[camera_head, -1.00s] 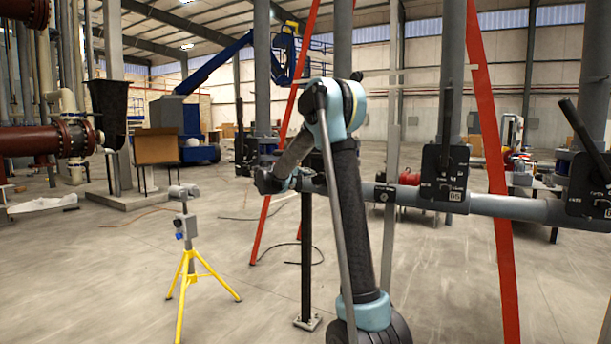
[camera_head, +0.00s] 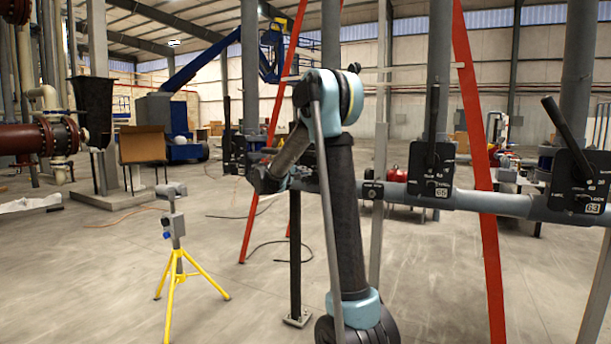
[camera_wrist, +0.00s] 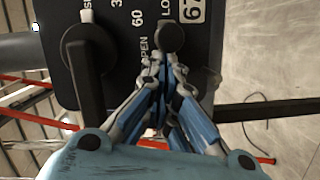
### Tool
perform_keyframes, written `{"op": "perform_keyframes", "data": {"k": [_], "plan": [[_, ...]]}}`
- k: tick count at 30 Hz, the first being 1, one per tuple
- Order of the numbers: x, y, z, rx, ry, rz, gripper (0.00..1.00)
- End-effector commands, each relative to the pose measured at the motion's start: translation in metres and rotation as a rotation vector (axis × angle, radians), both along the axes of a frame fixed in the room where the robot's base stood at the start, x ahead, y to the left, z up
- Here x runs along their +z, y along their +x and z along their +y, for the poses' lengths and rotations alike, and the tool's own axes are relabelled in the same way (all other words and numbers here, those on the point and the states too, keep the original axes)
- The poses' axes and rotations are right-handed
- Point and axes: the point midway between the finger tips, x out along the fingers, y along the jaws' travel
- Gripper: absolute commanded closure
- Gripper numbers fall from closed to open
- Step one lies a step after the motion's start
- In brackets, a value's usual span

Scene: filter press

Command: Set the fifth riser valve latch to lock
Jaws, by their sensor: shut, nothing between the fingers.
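In the wrist view, a black valve plate (camera_wrist: 120,48) fills the top, with a white label reading about 67 and the words OPEN and LOC at its edge. A round dark latch knob (camera_wrist: 168,37) sits on it beside these words. A black lever (camera_wrist: 88,65) crosses the plate on the left. My gripper (camera_wrist: 166,68), with blue and grey fingers, is shut and empty just below the knob. I cannot tell whether the tips touch it. In the head view, my arm hides the gripper. Which riser is the fifth is not clear.
Two valve plates with black levers, one marked 65 (camera_head: 431,180) and one farther right (camera_head: 579,181), sit along the grey horizontal pipe (camera_head: 508,204). Red slanted posts (camera_head: 478,120) stand nearby. A yellow tripod (camera_head: 174,277) stands on open floor to the left.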

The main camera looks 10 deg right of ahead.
Motion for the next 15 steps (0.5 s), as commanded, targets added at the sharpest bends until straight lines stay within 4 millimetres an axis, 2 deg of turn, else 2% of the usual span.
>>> {"op": "perform_keyframes", "data": {"k": [8,15], "plan": [[0.0,0.0,0.0,-0.003,0.0,0.001,1.0],[0.006,0.013,0.015,-0.01,0.0,0.001,1.0]]}}
